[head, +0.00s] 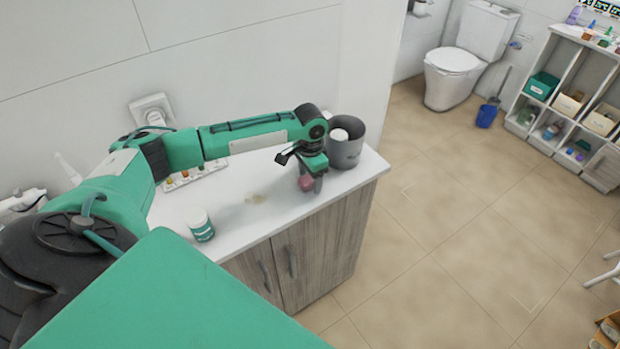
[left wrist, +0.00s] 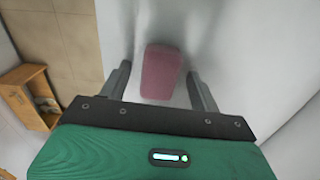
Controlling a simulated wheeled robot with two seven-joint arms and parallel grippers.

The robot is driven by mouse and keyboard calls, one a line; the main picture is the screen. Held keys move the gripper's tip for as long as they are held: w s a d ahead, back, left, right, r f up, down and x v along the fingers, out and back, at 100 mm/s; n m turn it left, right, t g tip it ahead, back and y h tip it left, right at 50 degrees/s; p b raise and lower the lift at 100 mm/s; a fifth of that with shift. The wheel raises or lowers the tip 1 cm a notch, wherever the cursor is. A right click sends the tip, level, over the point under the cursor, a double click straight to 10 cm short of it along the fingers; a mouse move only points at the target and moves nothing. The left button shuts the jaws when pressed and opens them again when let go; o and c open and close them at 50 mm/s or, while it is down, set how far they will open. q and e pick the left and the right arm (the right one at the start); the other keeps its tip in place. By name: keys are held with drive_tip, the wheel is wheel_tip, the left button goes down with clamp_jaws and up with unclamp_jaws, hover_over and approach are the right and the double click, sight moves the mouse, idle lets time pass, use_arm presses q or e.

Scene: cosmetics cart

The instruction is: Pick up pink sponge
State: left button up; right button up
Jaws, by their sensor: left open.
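The pink sponge (head: 306,183) is on the white countertop near its front edge in the head view. In the left wrist view the sponge (left wrist: 161,73) lies between the two fingers, with a gap on each side. My left gripper (head: 311,178) is open and points down over the sponge; its fingers (left wrist: 160,88) flank it without visibly touching it. The gripper hides part of the sponge in the head view. My right gripper is not in view.
A grey bin (head: 345,146) stands just right of the left gripper. A white jar with a green label (head: 201,225) stands on the counter (head: 262,213) to the left. The middle of the counter is clear.

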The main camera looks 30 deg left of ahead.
use_arm(q)
drive_tip(key=shift+c, duration=0.4)
drive_tip(key=c, duration=1)
drive_tip(key=shift+o, duration=0.2)
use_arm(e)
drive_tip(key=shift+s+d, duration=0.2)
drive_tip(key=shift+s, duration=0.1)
use_arm(q)
drive_tip(key=shift+r, duration=0.1)
